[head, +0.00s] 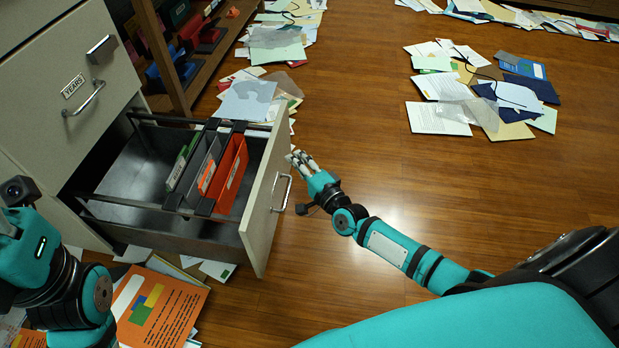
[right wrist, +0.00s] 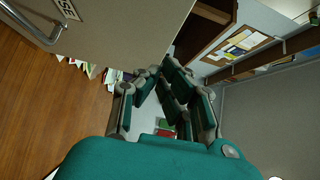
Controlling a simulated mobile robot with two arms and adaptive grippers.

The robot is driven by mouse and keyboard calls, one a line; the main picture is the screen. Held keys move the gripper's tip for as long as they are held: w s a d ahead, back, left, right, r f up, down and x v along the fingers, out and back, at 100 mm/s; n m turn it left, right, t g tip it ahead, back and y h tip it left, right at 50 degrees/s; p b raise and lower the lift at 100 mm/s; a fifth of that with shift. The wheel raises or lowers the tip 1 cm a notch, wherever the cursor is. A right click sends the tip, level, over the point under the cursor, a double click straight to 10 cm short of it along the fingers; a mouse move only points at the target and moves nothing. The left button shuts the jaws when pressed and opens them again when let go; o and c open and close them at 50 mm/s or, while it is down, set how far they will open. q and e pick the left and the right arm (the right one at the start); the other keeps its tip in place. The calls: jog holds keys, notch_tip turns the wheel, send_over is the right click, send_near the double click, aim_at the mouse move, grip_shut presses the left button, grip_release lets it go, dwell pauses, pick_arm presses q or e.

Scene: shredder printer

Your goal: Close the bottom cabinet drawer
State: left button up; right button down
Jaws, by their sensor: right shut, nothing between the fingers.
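The bottom cabinet drawer (head: 262,205) stands pulled out from the grey cabinet (head: 50,55) in the head view. Its front has a metal handle (head: 284,192), and red, grey and green folders (head: 230,172) hang inside. My right gripper (head: 294,158) is shut and empty, at the far upper edge of the drawer front; I cannot tell whether it touches. In the right wrist view its fingers (right wrist: 163,72) come together beside the drawer front (right wrist: 120,30), with the handle (right wrist: 38,30) at the upper left. My left arm shows at the lower left of the head view; its fingers are hidden.
An upper drawer with a label and handle (head: 84,98) is shut. Papers and an orange booklet (head: 160,310) lie on the floor below the open drawer. More paper piles (head: 440,118) lie farther off. A wooden shelf (head: 190,85) stands behind the drawer.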

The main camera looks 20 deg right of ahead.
aim_at(273, 150)
jog(key=shift+w+a, duration=0.45)
jog(key=shift+a, duration=0.35)
jog(key=shift+w+a, duration=0.4)
jog(key=shift+a, duration=0.35)
jog(key=shift+a, duration=0.15)
